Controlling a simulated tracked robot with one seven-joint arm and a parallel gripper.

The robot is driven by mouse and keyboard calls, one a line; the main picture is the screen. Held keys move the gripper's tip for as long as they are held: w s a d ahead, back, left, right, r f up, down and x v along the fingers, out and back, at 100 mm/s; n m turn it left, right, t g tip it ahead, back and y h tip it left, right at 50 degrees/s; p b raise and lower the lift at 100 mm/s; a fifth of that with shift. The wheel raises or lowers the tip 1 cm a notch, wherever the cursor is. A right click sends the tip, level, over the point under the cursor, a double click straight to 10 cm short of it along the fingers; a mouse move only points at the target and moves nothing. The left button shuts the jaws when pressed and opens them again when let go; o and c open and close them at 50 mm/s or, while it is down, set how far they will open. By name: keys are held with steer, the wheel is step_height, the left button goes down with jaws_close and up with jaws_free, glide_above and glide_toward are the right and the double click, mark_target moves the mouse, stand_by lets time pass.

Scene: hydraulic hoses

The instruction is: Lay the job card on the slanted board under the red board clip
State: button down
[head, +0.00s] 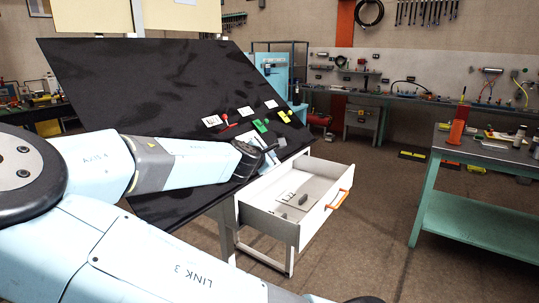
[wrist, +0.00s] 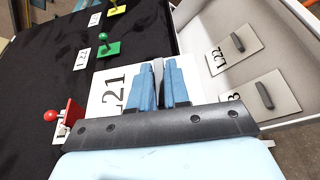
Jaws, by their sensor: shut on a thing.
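My gripper (wrist: 159,68) is shut on the job card (wrist: 110,88), a white card with "L21" printed on it. Its two blue fingers hide the part they grip. In the head view my gripper (head: 266,160) is at the lower right edge of the slanted black board (head: 130,80). I cannot tell whether the card touches the board. The red board clip (wrist: 71,114), with a red ball on its lever, stands on the board to the left of the card in the wrist view. It also shows in the head view (head: 227,124), up and left of my gripper.
A green clip (head: 260,126) and a yellow clip (head: 284,116) stand along the board, with white labels beside them. The white drawer (head: 318,213) is open below and right of my gripper. Two cards with dark grips lie in it, one marked "L22" (wrist: 222,56).

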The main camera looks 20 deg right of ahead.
steer(key=shift+w+a+f, duration=0.45)
steer(key=shift+w+a, duration=0.1)
steer(key=shift+w, duration=0.2)
steer(key=shift+w+a+f, duration=0.5)
steer(key=shift+w, duration=0.2)
steer(key=shift+w+a+f, duration=0.45)
steer(key=shift+w+a, duration=0.1)
steer(key=shift+w, duration=0.2)
steer(key=shift+w+a+f, duration=0.25)
steer(key=shift+w+f, duration=0.15)
steer(key=shift+f, duration=0.15)
steer(key=shift+w+a+f, duration=0.25)
steer(key=shift+w+f, duration=0.1)
steer(key=shift+f, duration=0.15)
steer(key=c, duration=1)
jaws_free()
steer(key=v, duration=1.3)
steer(key=shift+s+a+r, duration=0.15)
steer(key=shift+s+a, duration=0.1)
steer(key=shift+a, duration=0.05)
